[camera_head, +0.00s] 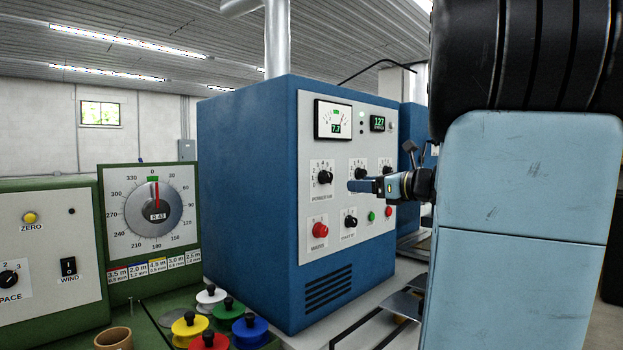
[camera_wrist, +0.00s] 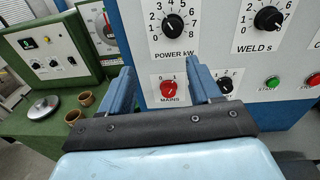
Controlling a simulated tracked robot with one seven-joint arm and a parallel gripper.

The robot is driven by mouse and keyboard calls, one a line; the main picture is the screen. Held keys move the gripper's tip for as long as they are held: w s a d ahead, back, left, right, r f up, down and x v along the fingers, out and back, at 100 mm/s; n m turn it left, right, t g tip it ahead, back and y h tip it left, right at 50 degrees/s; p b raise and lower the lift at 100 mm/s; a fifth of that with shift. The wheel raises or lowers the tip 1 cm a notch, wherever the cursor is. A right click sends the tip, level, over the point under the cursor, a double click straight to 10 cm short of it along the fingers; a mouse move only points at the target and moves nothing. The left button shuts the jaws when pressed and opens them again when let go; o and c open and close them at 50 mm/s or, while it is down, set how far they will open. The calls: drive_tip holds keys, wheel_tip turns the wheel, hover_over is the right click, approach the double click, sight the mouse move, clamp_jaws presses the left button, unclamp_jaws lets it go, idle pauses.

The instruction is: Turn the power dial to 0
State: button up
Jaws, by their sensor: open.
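The power dial (camera_head: 324,177) is a black knob on the white front panel of the blue cabinet. In the wrist view the power dial (camera_wrist: 174,27) shows near the top, above the label POWER kW, with numbers around it. I cannot tell for sure which number its pointer is at. My gripper (camera_head: 360,186) is in front of the panel, to the right of the dial in the head view. In the wrist view my gripper (camera_wrist: 160,68) has its two blue fingers apart, with nothing between them. The dial lies beyond and above the fingertips, apart from them.
The red MAINS knob (camera_wrist: 169,88) shows between the fingers. The WELD s dial (camera_wrist: 268,19) is to the right of the power dial. A green START button (camera_wrist: 271,81) is lower right. Coloured spools (camera_head: 250,331) stand at the left.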

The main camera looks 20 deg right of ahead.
sight(330, 177)
drive_tip(key=shift+m+t, duration=0.4)
drive_tip(key=shift+m, duration=0.2)
drive_tip(key=x, duration=0.4)
drive_tip(key=d+x, duration=0.1)
drive_tip(key=x, duration=0.3)
drive_tip(key=d+x, duration=0.1)
drive_tip(key=x, duration=0.4)
drive_tip(key=shift+w+r, duration=0.2)
drive_tip(key=shift+w, duration=0.3)
drive_tip(key=shift+c, duration=0.2)
